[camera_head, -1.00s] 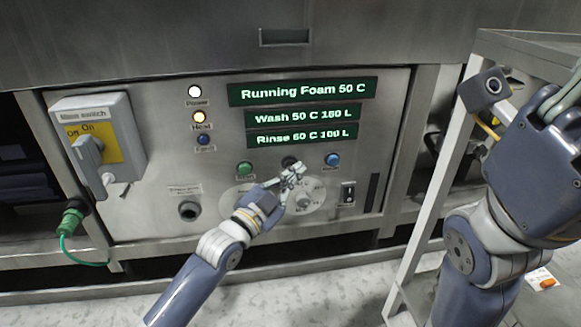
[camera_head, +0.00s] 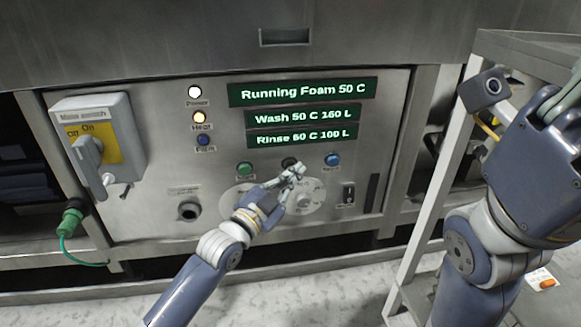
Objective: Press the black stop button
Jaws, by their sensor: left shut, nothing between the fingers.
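The black stop button (camera_head: 289,161) is on the steel control panel, between the green button (camera_head: 245,169) and the blue button (camera_head: 332,160). Only its upper part shows above my left gripper (camera_head: 294,172). My left gripper is shut and empty, its fingertips at the lower edge of the black button in the picture. I cannot tell whether they touch it. My right arm is large at the right; its gripper fingers are cut off by the picture edge.
Green displays (camera_head: 303,92) above read "Running Foam 50 C" and wash and rinse values. A dial (camera_head: 304,201) lies partly behind my left gripper. A main switch box (camera_head: 97,140) juts out at the left. A metal rack (camera_head: 440,190) stands at the right.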

